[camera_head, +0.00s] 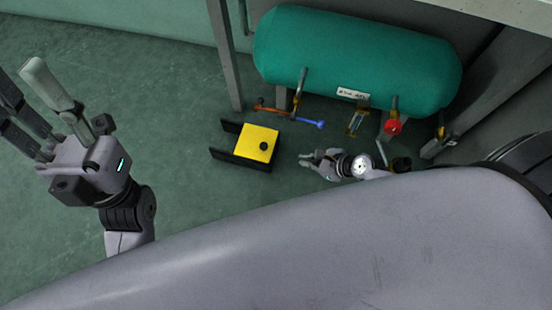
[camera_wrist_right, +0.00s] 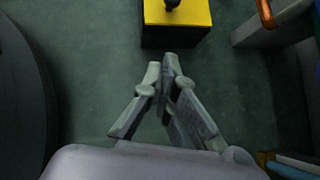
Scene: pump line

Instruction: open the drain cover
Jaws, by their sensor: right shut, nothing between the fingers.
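A black box with a yellow top (camera_head: 258,136) and a black knob (camera_head: 264,146) stands on the floor; it may be the drain cover, but I cannot tell for sure. It also shows at the top of the right wrist view as a yellow top (camera_wrist_right: 190,12). My right gripper (camera_head: 306,158) is to the right of the box, apart from it. In the wrist view its fingertips (camera_wrist_right: 163,68) are together and empty, just below the box's near face. My left gripper (camera_head: 20,72) is raised at far left, its fingers spread, with nothing seen between them.
A green tank (camera_head: 355,58) lies behind, with a red-and-blue handled pipe (camera_head: 290,114), a yellow-framed fitting (camera_head: 356,122) and a red round handle (camera_head: 392,127) below it. A grey post (camera_head: 226,55) stands behind the box. The floor left of the box is clear.

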